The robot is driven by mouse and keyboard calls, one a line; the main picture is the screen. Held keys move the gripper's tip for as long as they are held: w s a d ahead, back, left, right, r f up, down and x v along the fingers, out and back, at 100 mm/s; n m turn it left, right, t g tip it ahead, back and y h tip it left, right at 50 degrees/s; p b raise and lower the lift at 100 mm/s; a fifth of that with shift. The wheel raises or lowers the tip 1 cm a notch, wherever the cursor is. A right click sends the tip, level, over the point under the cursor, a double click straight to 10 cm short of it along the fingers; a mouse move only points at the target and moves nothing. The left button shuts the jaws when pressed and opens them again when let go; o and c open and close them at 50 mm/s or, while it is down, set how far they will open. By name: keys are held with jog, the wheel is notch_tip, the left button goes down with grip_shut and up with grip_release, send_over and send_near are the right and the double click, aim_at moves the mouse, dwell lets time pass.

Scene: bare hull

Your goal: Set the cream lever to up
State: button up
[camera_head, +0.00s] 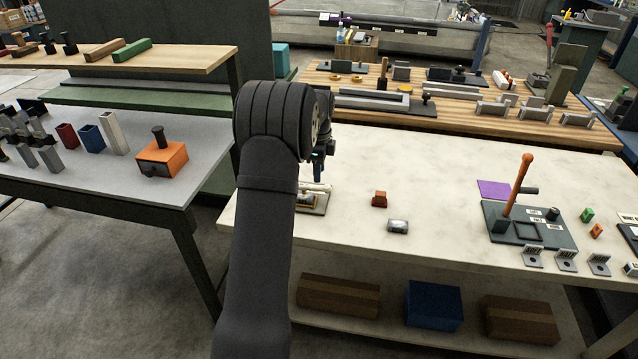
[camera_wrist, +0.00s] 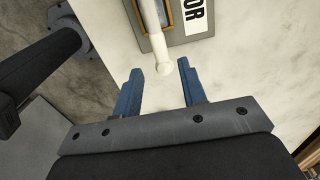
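The cream lever (camera_wrist: 155,35) shows in the wrist view as a pale rod with a rounded tip. It stands on a grey plate (camera_wrist: 192,42) with a white label whose visible letters read "OR". In the head view the plate (camera_head: 321,206) lies at the left of the pale table, partly hidden by my arm. My gripper (camera_wrist: 160,68) has two blue fingers spread apart, with the lever's tip between or just above the gap in the picture. Clear space shows on both sides of the tip, and I see no contact. My gripper (camera_head: 319,170) is above the plate in the head view.
Farther right is a dark panel (camera_head: 555,236) with an upright orange lever (camera_head: 516,187). The pale table (camera_head: 440,175) is mostly clear between. A grey table (camera_head: 100,180) stands at left.

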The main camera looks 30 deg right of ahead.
aim_at(319, 186)
jog(key=shift+f, duration=2.75)
grip_shut()
